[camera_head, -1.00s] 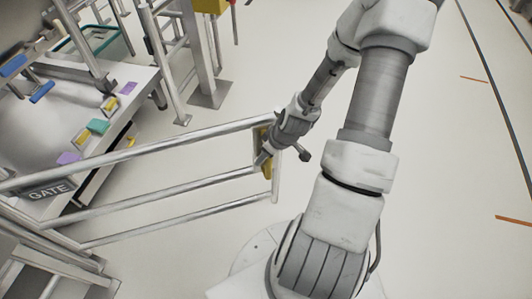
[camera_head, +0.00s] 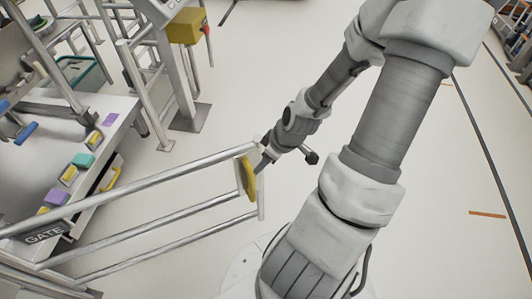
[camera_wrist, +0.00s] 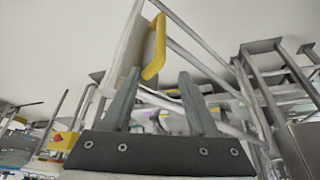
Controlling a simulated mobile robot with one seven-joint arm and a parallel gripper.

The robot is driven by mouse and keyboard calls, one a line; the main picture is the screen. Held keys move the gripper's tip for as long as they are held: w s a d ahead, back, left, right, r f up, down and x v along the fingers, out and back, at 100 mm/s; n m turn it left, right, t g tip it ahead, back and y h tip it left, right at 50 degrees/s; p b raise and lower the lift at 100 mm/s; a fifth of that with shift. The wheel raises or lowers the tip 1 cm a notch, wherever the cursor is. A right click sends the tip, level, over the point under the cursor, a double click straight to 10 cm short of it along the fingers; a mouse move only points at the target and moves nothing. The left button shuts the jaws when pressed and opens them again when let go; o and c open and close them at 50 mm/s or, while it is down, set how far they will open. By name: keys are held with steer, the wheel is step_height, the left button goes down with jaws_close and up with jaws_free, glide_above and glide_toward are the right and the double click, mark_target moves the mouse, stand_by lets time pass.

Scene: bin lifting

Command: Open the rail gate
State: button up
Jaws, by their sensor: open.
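A yellow handle piece (camera_head: 248,178) sits on a plate at the gate's right end. It also shows in the wrist view (camera_wrist: 155,62), just beyond and above my fingertips. My gripper (camera_head: 262,165) is at the right side of the gate end, close to the yellow piece. In the wrist view my gripper (camera_wrist: 160,74) is open with nothing between its fingers. I cannot tell whether a finger touches the gate.
A workbench (camera_head: 50,170) with coloured blocks stands left, behind the gate. A metal post (camera_head: 187,80) with a yellow box (camera_head: 187,25) stands beyond it. The floor (camera_head: 430,190) to the right of my arm is clear.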

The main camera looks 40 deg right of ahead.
steer(key=shift+s+r, duration=0.15)
steer(key=shift+r, duration=0.25)
steer(key=shift+d, duration=0.1)
steer(key=shift+c, duration=1.1)
steer(key=shift+w+d+f, duration=0.1)
steer(key=shift+w+d, duration=0.05)
steer(key=shift+w, duration=0.15)
steer(key=shift+c, duration=1.1)
steer(key=w, duration=0.1)
steer(key=w+d, duration=0.1)
steer(key=w+g+b, duration=0.1)
steer(key=shift+d+f, duration=0.25)
steer(key=shift+d, duration=0.05)
jaws_close()
steer(key=w+d+r+m+g+h+b, duration=0.1)
steer(key=w+d+r+m+g+b, duration=0.15)
steer(key=w, duration=0.65)
steer(key=w+d+r+m+g+b, duration=0.15)
steer(key=w+m+g, duration=0.25)
steer(key=w, duration=0.4)
steer(key=s+a+f+b, duration=0.2)
steer(key=s+f+b, duration=0.3)
steer(key=f, duration=0.4)
steer(key=shift+s+f, duration=0.3)
steer(key=shift+s, duration=0.2)
